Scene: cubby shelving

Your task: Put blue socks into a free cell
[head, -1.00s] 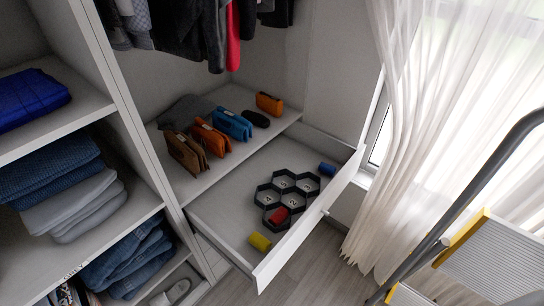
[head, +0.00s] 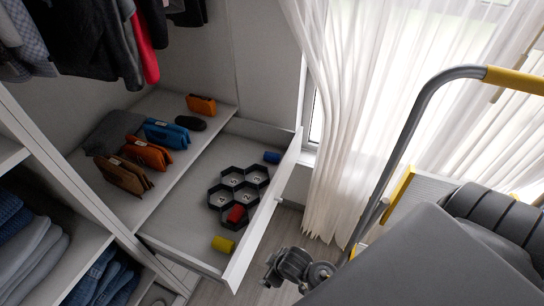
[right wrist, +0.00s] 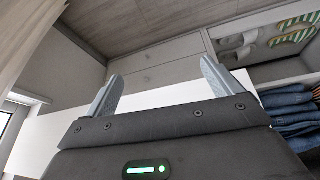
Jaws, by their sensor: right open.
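The blue socks (head: 272,157), a small roll, lie in the open drawer (head: 188,243) at its far end, beside a dark hexagonal organizer (head: 222,188). Red socks (head: 237,213) sit in the organizer's near cell; its other visible cells look empty, with small pale labels. Yellow socks (head: 223,244) lie in the drawer's near corner, outside the organizer. My right arm comes in at the lower right of the head view. My right gripper's two fingers stand apart with nothing between them in the right wrist view (right wrist: 162,84). My left gripper is not in view.
A shelf behind the drawer holds orange, blue and brown pouches (head: 147,158) and a dark case. Clothes hang above. White curtains (head: 335,110) hang right of the drawer. A grey-railed ladder (head: 405,130) with yellow parts stands at the right.

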